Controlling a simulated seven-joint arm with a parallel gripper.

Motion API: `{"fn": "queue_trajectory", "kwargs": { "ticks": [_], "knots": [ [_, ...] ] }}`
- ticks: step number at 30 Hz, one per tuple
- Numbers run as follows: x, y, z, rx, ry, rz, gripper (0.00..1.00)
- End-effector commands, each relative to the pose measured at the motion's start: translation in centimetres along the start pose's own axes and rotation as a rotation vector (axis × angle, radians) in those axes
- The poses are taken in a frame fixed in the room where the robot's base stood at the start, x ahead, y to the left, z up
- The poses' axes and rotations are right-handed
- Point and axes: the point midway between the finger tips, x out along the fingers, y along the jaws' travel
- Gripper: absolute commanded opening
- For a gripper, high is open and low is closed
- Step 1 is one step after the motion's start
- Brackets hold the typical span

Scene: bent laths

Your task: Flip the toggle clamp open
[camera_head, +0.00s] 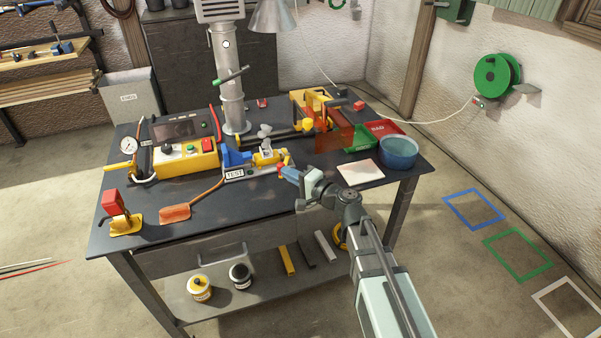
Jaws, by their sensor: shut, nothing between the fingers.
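What looks like the toggle clamp (268,156) is a small yellow and silver piece on the grey fixture with a TEST label (235,174), at the middle of the dark workbench. A blue block (237,157) sits at the fixture's left end. A small red tip (281,168) shows at its right end, beside my gripper. My gripper (284,172) comes in from the lower right, shut and empty, with its tip close to the red tip. I cannot tell whether they touch. The clamp's lever is too small to read its position.
Behind the fixture stand a grey column (229,80) and dark rods. A yellow control box (187,158) and an orange paddle (175,213) lie left. A blue bowl (398,152), white pad (361,172) and red and green trays are right. The bench's front middle is clear.

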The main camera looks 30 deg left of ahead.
Motion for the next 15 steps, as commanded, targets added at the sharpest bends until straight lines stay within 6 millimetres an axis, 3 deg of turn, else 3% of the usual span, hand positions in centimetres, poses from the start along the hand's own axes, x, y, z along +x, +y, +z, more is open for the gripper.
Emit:
{"fn": "queue_trajectory", "kwargs": {
  "ticks": [15],
  "knots": [
    [2.8,-0.2,2.1,0.000,-0.001,0.000,0.00]
  ]
}}
